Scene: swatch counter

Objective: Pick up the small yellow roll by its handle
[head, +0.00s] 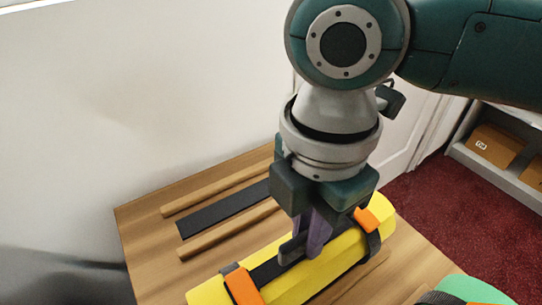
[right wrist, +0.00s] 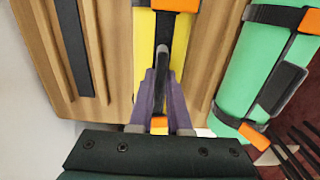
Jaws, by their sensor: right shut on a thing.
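The yellow roll (head: 305,280) lies on the wooden counter in the head view, with orange buckles near its ends and a dark handle (head: 268,271) along its upper side. My right gripper (head: 303,248) points down over its middle, with purple fingers shut on the handle. In the right wrist view, the yellow roll (right wrist: 143,60) and dark handle (right wrist: 161,40) run between the fingers, which hide part of both. I cannot tell whether the roll is clear of the counter. My left gripper is not in view.
A green roll (right wrist: 245,75) with orange buckles lies beside it; its end (head: 470,289) shows at the head view's lower right. Wooden rails flank a bare dark strip (head: 225,210) behind. A white wall borders the wooden counter (head: 145,235). A shelf with boxes (head: 493,145) stands far right.

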